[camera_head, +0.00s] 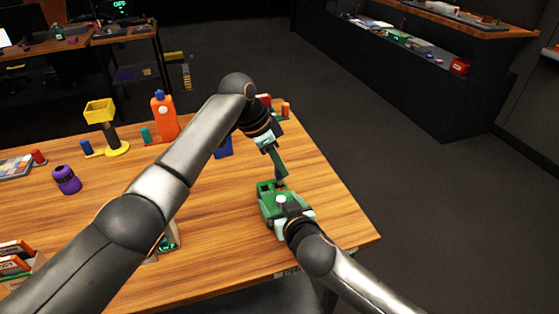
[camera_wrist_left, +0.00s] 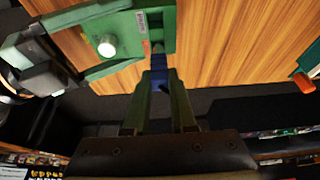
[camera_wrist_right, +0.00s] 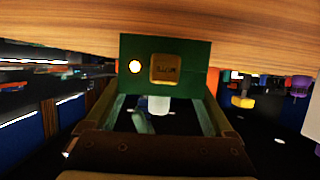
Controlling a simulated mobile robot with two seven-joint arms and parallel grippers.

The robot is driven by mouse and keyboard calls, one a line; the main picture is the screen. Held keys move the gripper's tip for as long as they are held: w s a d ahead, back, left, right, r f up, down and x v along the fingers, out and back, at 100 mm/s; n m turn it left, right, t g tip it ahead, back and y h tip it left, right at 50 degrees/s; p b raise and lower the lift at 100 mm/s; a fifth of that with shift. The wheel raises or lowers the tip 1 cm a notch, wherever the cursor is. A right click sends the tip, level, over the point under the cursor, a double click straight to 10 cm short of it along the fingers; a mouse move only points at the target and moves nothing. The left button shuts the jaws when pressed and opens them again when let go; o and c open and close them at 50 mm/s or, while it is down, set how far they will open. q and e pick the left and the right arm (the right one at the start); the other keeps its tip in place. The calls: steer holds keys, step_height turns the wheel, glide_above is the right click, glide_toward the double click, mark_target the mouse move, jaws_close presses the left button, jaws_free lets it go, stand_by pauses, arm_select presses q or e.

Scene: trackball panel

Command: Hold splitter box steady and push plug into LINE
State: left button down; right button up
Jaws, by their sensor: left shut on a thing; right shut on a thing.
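The green splitter box (camera_head: 269,203) is near the right part of the table. It shows from above in the left wrist view (camera_wrist_left: 165,30), and its face with a gold plate fills the middle of the right wrist view (camera_wrist_right: 190,50). My right gripper (camera_head: 290,213) is shut on the box; its fingers flank it (camera_wrist_right: 160,95). My left gripper (camera_head: 280,178) is shut on a dark blue plug (camera_wrist_left: 156,80), just above the box in the head view. The plug's front end meets the box's edge; I cannot tell how deep it sits. The LINE label is not readable.
An orange bottle (camera_head: 164,118), a yellow stand (camera_head: 101,112) and a purple cup (camera_head: 66,180) stand on the left of the table. A blue block (camera_head: 223,148) is partly behind my left arm. Bare wood lies right of the box, up to the table edge.

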arm_select(q)
steer(key=shift+f, duration=1.15)
steer(key=c, duration=0.7)
jaws_free()
steer(key=shift+o, duration=0.2)
steer(key=v, duration=1.2)
steer(key=shift+r, duration=0.1)
steer(key=w+v, duration=0.1)
steer(key=v, duration=0.9)
steer(key=shift+s+d+r, duration=0.3)
steer(key=shift+s+r, duration=0.1)
steer(key=shift+r, duration=0.05)
